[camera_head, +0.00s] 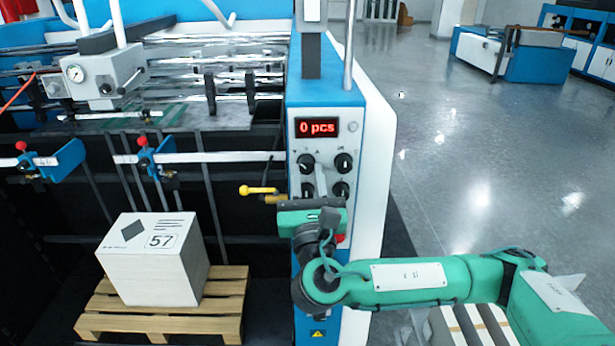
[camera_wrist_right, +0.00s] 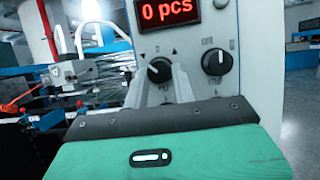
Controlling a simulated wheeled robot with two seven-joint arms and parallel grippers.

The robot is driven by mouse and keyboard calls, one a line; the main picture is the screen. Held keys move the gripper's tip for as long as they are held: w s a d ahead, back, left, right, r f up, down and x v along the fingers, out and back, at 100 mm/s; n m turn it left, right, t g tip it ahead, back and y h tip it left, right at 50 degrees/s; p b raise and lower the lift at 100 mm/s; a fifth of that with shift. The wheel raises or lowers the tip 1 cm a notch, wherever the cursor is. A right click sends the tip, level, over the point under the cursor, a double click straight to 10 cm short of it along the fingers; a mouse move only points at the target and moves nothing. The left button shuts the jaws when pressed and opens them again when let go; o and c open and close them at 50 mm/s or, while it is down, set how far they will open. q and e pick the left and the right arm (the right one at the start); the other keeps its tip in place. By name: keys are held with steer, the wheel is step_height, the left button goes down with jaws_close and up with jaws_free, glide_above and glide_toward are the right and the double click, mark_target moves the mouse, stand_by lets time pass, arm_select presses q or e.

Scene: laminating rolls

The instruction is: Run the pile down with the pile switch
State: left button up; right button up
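The black rotary switch (camera_head: 305,162) with small arrow marks above it sits at the upper left of the control panel (camera_head: 329,122). It also shows in the right wrist view (camera_wrist_right: 159,70), between and beyond the fingertips. My right gripper (camera_head: 316,180) is just below it in the head view, its fingers parted and pointing at the panel. I see no clear contact with the switch. The pile is a white-grey block (camera_head: 150,262) marked 57, on a wooden pallet (camera_head: 160,325) at the lower left. My left gripper is not in view.
A red display (camera_head: 317,127) reads 0 pcs. Another black knob (camera_head: 343,163) is right of the switch, with more knobs below, partly hidden by my gripper. A yellow-handled lever (camera_head: 257,190) juts out left of the panel. Open floor (camera_head: 470,150) lies to the right.

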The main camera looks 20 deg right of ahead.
steer(key=shift+c, duration=0.7)
steer(key=shift+a+f+m+h+b, duration=0.1)
steer(key=shift+f+m+h+b, duration=0.15)
steer(key=shift+m+h+b, duration=0.55)
steer(key=m+g+h+b, duration=0.1)
steer(key=m+b, duration=0.1)
steer(key=m, duration=0.1)
steer(key=shift+a+m, duration=0.1)
steer(key=shift+m, duration=0.3)
steer(key=m+h+b, duration=0.1)
steer(key=m, duration=0.2)
steer(key=shift+w+a+r+g+h+b, duration=0.1)
steer(key=shift+g+h+b, duration=0.3)
steer(key=shift+a+r+m+g+h+b, duration=0.1)
steer(key=shift+m+g+h+b, duration=0.2)
steer(key=shift+m, duration=0.8)
steer(key=shift+r+m+g+h+b, duration=0.15)
steer(key=shift+m+g+h, duration=0.25)
steer(key=shift+m, duration=0.7)
steer(key=o, duration=1)
